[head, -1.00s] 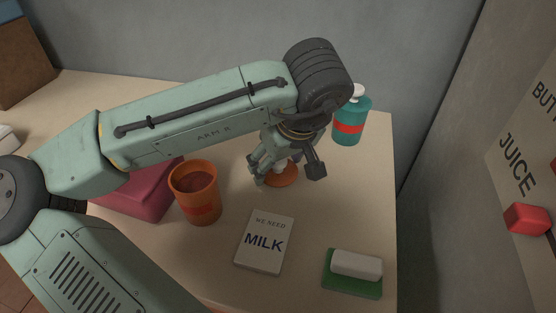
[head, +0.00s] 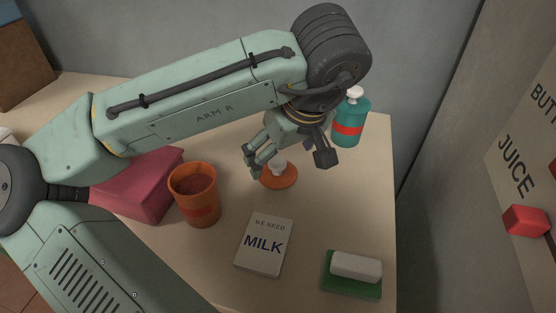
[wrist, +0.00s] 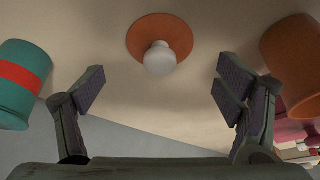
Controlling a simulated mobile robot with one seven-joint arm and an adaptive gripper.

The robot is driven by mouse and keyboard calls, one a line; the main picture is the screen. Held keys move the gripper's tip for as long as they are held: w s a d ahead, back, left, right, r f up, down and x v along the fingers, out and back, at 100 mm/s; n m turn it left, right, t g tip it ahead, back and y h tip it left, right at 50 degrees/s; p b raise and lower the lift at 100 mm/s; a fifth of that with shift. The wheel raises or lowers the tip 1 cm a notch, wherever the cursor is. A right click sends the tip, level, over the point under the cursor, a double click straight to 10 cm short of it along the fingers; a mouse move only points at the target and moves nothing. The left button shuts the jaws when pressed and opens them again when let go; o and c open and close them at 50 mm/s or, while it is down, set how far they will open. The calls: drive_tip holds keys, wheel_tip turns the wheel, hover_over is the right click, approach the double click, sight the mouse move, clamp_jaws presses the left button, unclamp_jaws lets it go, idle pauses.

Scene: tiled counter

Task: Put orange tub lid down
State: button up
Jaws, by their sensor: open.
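The orange tub lid (head: 289,181) lies flat on the counter with its pale knob upward. It also shows in the wrist view (wrist: 160,27), at the top middle, with the knob clear of the fingers. My gripper (head: 290,163) is open and empty above the lid, its fingers spread wide; the fingers also show in the wrist view (wrist: 163,85). The orange tub (head: 196,195) stands upright and uncovered on the counter, left of the lid.
A teal pump bottle (head: 350,122) stands behind and right of the lid. A magenta block (head: 142,187) lies left of the tub. A milk note (head: 264,245) and a green sponge holder (head: 350,287) lie in front. Bare counter surrounds the lid.

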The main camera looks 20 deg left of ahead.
drive_tip(key=v, duration=0.7)
drive_tip(key=shift+r, duration=0.25)
drive_tip(key=shift+s, duration=0.1)
